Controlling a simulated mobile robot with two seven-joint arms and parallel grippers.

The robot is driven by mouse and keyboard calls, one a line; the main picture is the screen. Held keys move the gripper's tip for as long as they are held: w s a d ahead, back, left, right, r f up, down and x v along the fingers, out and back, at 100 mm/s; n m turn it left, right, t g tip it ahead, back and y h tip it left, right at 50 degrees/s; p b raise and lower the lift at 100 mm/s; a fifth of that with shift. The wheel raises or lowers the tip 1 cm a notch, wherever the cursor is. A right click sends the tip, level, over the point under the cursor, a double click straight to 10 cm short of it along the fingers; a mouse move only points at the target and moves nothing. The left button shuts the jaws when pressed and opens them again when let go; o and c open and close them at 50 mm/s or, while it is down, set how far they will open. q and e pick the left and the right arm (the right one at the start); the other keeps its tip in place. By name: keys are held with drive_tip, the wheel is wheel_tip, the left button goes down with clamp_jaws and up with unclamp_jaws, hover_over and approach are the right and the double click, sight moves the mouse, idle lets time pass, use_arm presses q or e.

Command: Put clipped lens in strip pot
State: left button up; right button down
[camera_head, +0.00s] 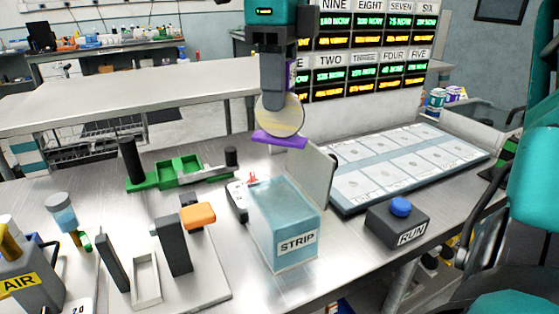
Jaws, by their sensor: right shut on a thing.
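The clipped lens (278,116) is a pale round disc with a purple clip (280,140) along its lower edge; more purple shows beside the fingers. My right gripper (278,88) points down from the top centre and is shut on the clipped lens, holding it upright in the air. The strip pot (283,225) is a see-through bluish box labelled STRIP. In the picture the lens is above the pot's back edge, apart from it. A pale upright plate (319,172), seemingly its raised lid, stands at the pot's back right. My left gripper is out of view.
A black RUN box with a blue button (401,207) is right of the pot. A panelled tray (415,165) lies behind it. A green fixture (180,172) and an orange-topped holder (198,216) are to the left. The AIR unit (22,280) is front left.

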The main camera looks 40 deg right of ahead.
sight(280, 137)
wheel_tip(280, 137, down, 10)
drive_tip(key=shift+f+b, duration=0.1)
drive_tip(key=shift+b, duration=0.4)
drive_tip(key=shift+f, duration=0.1)
drive_tip(key=shift+f+b, duration=0.15)
drive_tip(key=shift+b, duration=0.15)
drive_tip(key=c, duration=0.7)
unclamp_jaws()
drive_tip(key=shift+c, duration=0.2)
wheel_tip(280, 137, up, 13)
drive_tip(key=shift+w+p, duration=0.1)
drive_tip(key=shift+p, duration=1)
